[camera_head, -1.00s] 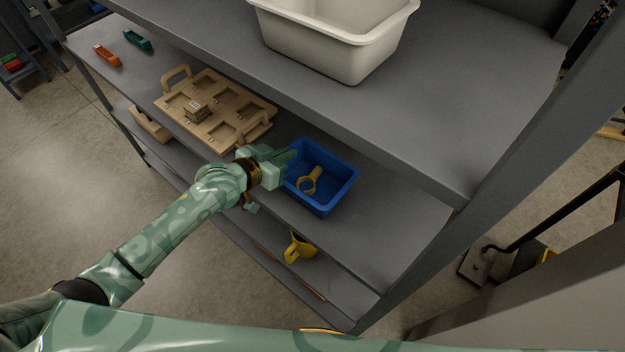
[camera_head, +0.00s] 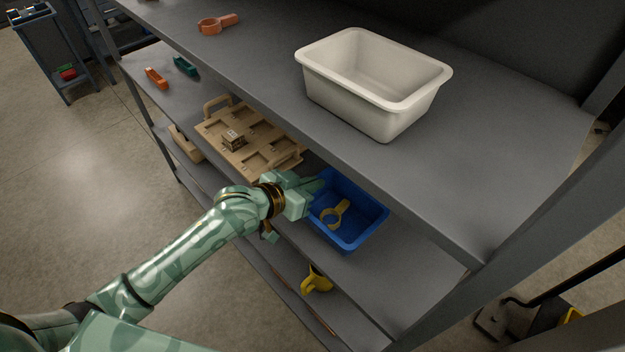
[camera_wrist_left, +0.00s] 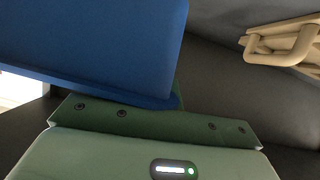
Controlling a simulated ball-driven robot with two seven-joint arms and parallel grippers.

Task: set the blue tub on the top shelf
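The blue tub (camera_head: 362,232) stands on the middle shelf, below the front edge of the top shelf. A yellow ring-shaped piece with a handle (camera_head: 336,214) lies in it. My left gripper (camera_head: 312,190) is at the tub's left rim, with a finger reaching over the wall. In the left wrist view, the tub's blue wall (camera_wrist_left: 95,45) is right against the gripper. The frames do not show whether the fingers are clamped on the rim. The top shelf (camera_head: 470,150) is above. My right gripper is not in view.
A cream bin (camera_head: 365,110) stands on the top shelf, with bare shelf to its right. An orange ring-ended piece (camera_head: 217,23) lies at its left. A wooden tray (camera_head: 245,140) sits beside the blue tub. A yellow mug (camera_head: 315,282) is on the lower shelf.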

